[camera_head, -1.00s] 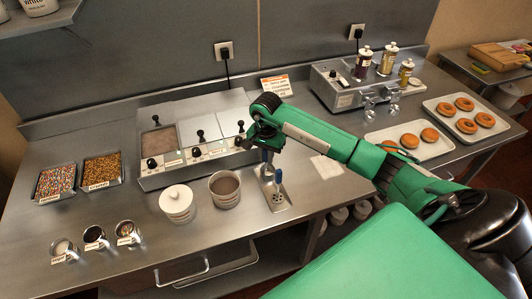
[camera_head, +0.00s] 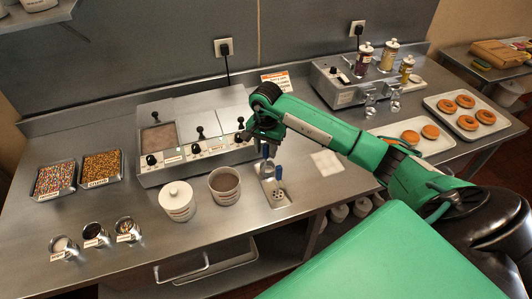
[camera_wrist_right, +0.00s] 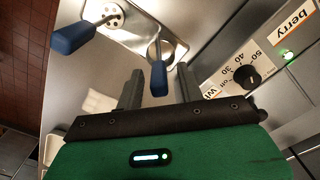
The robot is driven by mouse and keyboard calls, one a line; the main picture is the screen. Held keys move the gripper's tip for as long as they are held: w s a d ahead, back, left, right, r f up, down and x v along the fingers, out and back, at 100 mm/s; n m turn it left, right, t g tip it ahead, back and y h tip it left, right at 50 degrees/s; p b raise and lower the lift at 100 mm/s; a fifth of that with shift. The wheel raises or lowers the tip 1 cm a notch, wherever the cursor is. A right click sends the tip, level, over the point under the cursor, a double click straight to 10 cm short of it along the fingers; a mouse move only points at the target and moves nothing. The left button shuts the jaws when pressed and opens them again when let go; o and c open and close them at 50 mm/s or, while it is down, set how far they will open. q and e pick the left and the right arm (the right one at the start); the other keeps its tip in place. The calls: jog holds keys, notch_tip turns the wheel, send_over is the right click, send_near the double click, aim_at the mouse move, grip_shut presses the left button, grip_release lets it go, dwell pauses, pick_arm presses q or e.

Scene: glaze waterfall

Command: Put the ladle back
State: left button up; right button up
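My right gripper (camera_head: 266,146) hangs over the steel drip tray (camera_head: 283,203) beside the warmers. In the wrist view its two fingers (camera_wrist_right: 158,88) are apart. A blue-handled steel utensil (camera_wrist_right: 159,78) shows between them, with gaps on both sides. My left gripper is not in view.
The warmer unit (camera_head: 190,150) with knobs is close behind the gripper. Doughnut trays (camera_head: 440,146) are at right. The counter's front left is partly clear.

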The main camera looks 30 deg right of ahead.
notch_tip(320, 180, up, 9)
jog(key=b, duration=0.3)
jog(key=shift+f, duration=0.2)
jog(key=shift+r+b, duration=0.45)
jog(key=shift+r, duration=0.4)
